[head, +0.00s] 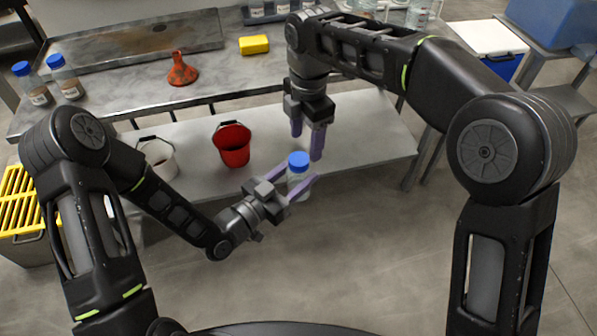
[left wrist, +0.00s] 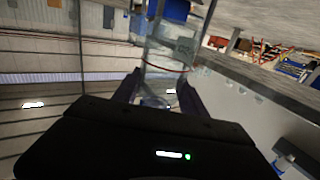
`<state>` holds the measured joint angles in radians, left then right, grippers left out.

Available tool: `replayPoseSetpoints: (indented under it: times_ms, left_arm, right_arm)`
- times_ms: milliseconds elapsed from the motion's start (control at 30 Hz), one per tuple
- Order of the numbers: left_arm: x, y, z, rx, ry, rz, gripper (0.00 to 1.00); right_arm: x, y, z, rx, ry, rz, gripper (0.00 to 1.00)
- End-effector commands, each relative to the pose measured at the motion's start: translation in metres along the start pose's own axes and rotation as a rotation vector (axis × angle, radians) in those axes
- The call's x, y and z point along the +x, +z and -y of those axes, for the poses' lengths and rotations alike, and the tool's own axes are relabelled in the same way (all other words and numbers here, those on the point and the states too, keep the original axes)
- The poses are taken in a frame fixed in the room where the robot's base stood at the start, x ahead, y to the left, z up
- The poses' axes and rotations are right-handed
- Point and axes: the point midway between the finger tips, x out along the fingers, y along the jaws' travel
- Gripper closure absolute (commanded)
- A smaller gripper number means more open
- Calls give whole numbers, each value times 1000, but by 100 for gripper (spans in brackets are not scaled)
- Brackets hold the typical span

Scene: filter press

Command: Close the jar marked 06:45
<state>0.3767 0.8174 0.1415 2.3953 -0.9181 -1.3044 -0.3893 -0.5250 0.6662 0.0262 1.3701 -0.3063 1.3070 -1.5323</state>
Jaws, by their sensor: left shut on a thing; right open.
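A clear jar (head: 298,183) with a blue lid (head: 298,160) on top stands roughly upright between the purple fingers of my left gripper (head: 296,190), which is shut on it. The jar is in the air in front of the bench. I cannot tell how tightly the lid sits. In the left wrist view the jar (left wrist: 165,58) shows between the fingers with a label (left wrist: 185,47) whose marking is unreadable. My right gripper (head: 307,143) is open and empty, pointing down just above the lid, apart from it.
Two blue-lidded jars (head: 66,82) stand at the bench's left end. A red funnel (head: 180,70) and a yellow block (head: 254,44) lie on the bench (head: 215,88). A red bucket (head: 232,145) and a white bucket (head: 160,160) stand on the lower shelf. Several containers line the back.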

Motion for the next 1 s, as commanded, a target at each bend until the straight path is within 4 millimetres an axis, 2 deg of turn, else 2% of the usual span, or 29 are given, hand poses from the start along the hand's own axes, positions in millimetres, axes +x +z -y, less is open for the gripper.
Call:
replayPoseSetpoints:
  times_ms: [33,133,333,733,1000]
  left_arm:
    - [0,0,0,0,0,0,100]
    - [0,0,0,0,0,0,100]
    - [0,0,0,0,0,0,100]
    - [0,0,0,0,0,0,100]
    - [0,0,0,0,0,0,100]
  right_arm:
    - [-12,-6,-1,-33,3,7,40]
    - [-29,-14,0,-82,2,15,40]
    - [-39,-20,2,-111,-1,19,40]
    - [-33,-19,2,-108,-3,19,40]
    - [-1,-19,2,-108,-4,18,40]
